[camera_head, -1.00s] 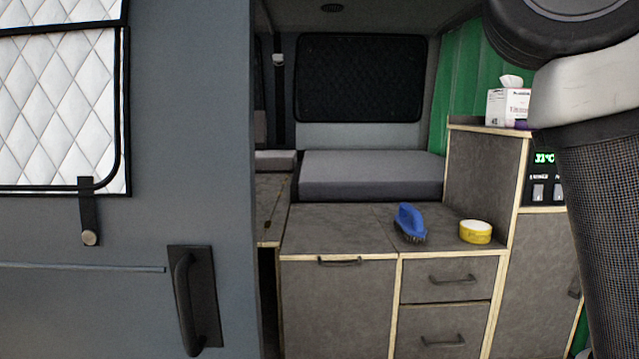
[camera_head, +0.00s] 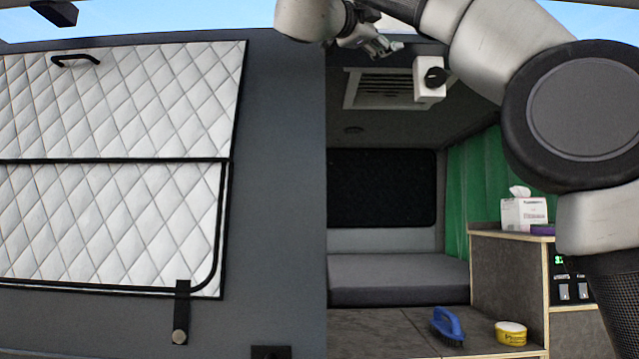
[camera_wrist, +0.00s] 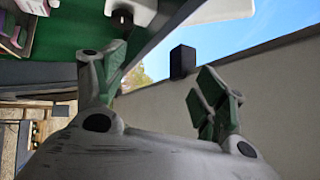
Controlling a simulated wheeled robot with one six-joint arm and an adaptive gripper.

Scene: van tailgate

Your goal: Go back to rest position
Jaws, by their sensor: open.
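My gripper (camera_head: 385,46) is high at the top of the head view, in front of the van's upper opening, with my arm bent over from the right. In the wrist view my gripper (camera_wrist: 160,95) has its two green-padded fingers spread wide with nothing between them. Beyond the fingers are a pale wall and a strip of sky. The gripper is well above the counter and apart from the things on it.
A tissue box (camera_head: 524,213) stands on the higher cabinet at right. A quilted panel (camera_head: 110,170) covers the left door. A white box (camera_head: 429,80) hangs near the gripper.

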